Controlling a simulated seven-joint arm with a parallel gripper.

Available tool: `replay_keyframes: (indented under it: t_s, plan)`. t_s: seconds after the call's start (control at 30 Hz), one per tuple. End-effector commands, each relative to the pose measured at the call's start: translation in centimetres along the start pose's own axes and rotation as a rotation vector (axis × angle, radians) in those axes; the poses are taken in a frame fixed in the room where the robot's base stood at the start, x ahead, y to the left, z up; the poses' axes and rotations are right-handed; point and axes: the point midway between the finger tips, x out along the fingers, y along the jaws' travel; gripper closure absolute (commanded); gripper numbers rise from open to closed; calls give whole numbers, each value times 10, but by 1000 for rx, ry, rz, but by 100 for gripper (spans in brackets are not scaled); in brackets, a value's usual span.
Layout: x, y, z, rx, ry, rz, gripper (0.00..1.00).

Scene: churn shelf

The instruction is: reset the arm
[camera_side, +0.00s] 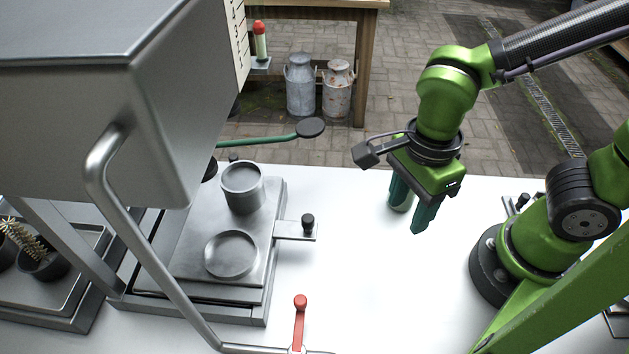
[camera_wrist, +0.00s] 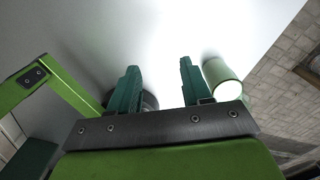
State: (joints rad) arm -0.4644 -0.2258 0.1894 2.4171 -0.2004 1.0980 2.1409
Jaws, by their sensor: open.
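My gripper (camera_side: 411,207) hangs over the white table at the right of the side view, fingers pointing down. In the wrist view my gripper (camera_wrist: 159,66) has its two dark green fingers apart, with only bare white table between them. A small pale green cylinder (camera_wrist: 222,80) with a light end shows just right of the right finger in the wrist view, outside the jaws. In the side view it is mostly hidden behind the far finger. I cannot tell whether the finger touches it.
A grey metal machine with a bent handle (camera_side: 104,170) fills the left. Its plate bears a cup (camera_side: 242,187) and a round ring (camera_side: 231,254). A red-handled lever (camera_side: 300,312) stands at the front. The white table (camera_side: 365,285) is clear between machine and arm.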

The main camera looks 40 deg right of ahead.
Motion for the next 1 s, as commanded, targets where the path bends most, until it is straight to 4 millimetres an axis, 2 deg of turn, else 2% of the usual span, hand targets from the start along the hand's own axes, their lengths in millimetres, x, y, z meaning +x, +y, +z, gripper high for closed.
replay_keyframes:
  t_s: [0.1, 0.37, 0.6, 0.77, 0.9, 1.0]
  plan:
    - [-5, -6, 0, -303, -37, -28, 52]
    - [-30, -33, -11, -923, -95, -199, 52]
    - [-66, -64, -38, -1395, -13, -455, 52]
    - [-95, -81, -67, -1545, 121, -623, 52]
    - [-112, -87, -89, -1461, 173, -695, 52]
    - [-114, -88, -92, -1447, 181, -701, 52]
